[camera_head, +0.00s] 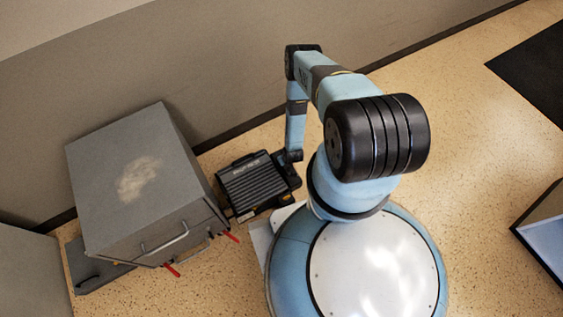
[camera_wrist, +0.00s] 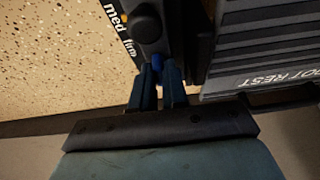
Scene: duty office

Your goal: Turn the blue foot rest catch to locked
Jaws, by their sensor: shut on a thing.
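The foot rest (camera_head: 258,183) is a dark ribbed block on the floor, between a grey cabinet and my base. In the wrist view its ribbed top (camera_wrist: 265,40) shows at the upper right, with part of its lettering. The blue catch (camera_wrist: 157,61) shows as a small blue piece on its side, below a dark round knob (camera_wrist: 147,21) and beside the words "med" and "firm". My gripper (camera_wrist: 159,72) is shut on the blue catch. The fingers hide much of the catch, and I cannot read its setting. In the head view my arm hides the fingertips.
The grey cabinet (camera_head: 135,180) with red-tipped levers (camera_head: 172,269) stands close left of the foot rest. The wall (camera_head: 200,60) runs behind both. Speckled floor (camera_head: 480,130) is clear to the right, up to a black mat (camera_head: 530,62) and a box (camera_head: 545,225).

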